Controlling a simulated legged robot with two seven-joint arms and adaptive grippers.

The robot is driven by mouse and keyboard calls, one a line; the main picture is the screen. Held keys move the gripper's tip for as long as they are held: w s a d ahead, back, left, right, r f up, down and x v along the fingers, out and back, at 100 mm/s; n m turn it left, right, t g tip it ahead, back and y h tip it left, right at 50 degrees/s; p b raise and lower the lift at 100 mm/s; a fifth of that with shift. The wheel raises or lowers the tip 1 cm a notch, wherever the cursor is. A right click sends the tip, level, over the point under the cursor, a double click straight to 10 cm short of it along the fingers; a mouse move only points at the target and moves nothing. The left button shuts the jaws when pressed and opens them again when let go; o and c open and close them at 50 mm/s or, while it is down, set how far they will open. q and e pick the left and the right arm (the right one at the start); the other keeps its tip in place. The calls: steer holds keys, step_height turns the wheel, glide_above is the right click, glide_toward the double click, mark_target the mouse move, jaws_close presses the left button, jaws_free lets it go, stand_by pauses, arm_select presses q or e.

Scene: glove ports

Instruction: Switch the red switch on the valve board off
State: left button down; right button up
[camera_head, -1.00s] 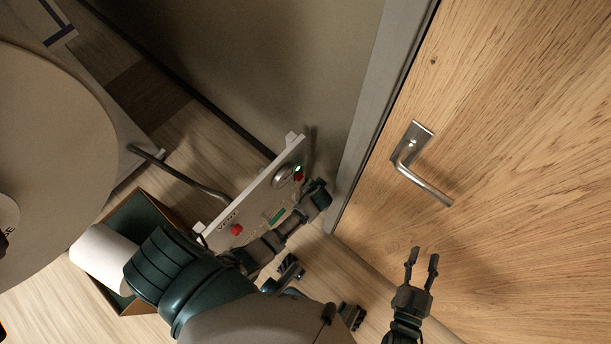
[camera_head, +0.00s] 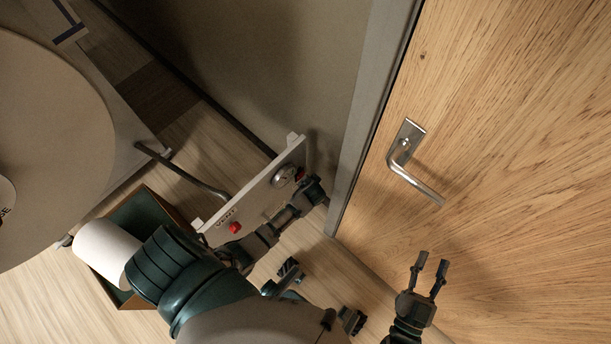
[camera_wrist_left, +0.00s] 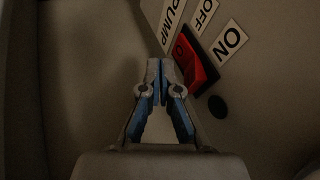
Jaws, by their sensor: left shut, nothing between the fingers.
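The valve board (camera_head: 262,190) is a pale panel standing at the wall. My right gripper (camera_head: 431,268) is open and empty, before the door.
A round gauge (camera_head: 284,176) and a red knob (camera_head: 235,228) are on the board. A wooden door (camera_head: 500,150) with a metal handle (camera_head: 415,172) stands to the right. An open box (camera_head: 177,212) with a white cylinder (camera_head: 101,249) is on the floor at left.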

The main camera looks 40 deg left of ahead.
arm_select(q)
steer(key=a+v, duration=0.1)
steer(key=v, duration=1.1)
steer(key=shift+r+p, duration=0.2)
steer(key=shift+p, duration=0.15)
steer(key=shift+a, duration=0.25)
